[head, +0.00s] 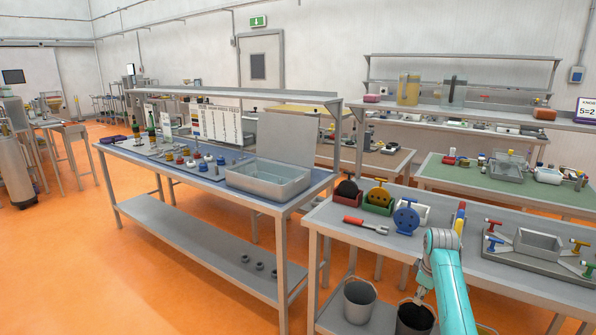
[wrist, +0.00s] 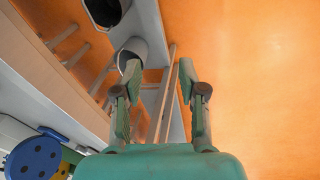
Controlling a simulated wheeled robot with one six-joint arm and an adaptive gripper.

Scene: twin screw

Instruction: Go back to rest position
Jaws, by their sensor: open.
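My gripper (wrist: 160,80) is open in the wrist view, its two green fingers apart with nothing between them. It hangs beside the edge of the grey workbench, with the orange floor and the bench legs showing beyond the fingertips. In the head view my teal arm (head: 450,285) stands in front of the right workbench (head: 335,232); most of the gripper is hidden or too small to make out there.
Open orange floor (head: 110,270) lies at left.

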